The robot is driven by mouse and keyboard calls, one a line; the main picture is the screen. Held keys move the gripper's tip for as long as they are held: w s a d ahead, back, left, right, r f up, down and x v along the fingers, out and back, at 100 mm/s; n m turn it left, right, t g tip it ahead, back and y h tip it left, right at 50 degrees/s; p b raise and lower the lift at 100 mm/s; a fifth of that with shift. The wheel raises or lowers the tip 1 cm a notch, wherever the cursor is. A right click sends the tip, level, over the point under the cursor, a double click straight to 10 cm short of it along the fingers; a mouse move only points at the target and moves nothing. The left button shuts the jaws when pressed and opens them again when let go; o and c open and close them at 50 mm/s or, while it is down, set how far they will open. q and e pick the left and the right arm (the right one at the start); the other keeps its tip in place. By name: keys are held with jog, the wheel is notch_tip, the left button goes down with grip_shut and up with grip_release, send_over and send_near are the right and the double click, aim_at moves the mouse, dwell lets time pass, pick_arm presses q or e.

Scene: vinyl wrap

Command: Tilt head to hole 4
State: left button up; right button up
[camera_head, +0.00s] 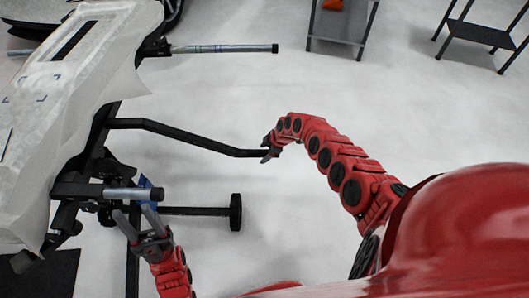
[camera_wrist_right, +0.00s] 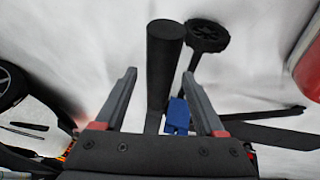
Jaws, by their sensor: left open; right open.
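A large white panel (camera_head: 70,70) is mounted on a black stand at the left of the head view. The stand's long bent black bar (camera_head: 180,135) reaches right. My right gripper (camera_head: 267,148) is open at the bar's outer end. In the right wrist view its fingers (camera_wrist_right: 165,90) stand on either side of a black cylinder (camera_wrist_right: 163,60); I cannot tell if they touch it. My left gripper (camera_head: 134,210) is open, just below a grey-ended tube (camera_head: 135,194) and the stand's head joint. A blue part (camera_head: 151,187) sits there and shows in the wrist view (camera_wrist_right: 177,115). No numbered holes are readable.
A black wheel (camera_head: 235,212) ends a lower stand bar, right of my left gripper. Another grey tube (camera_head: 225,48) sticks out from the panel's upper end. Two carts, (camera_head: 342,22) and (camera_head: 475,32), stand at the back. The middle floor is clear.

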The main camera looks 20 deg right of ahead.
grip_shut()
dwell(1.4)
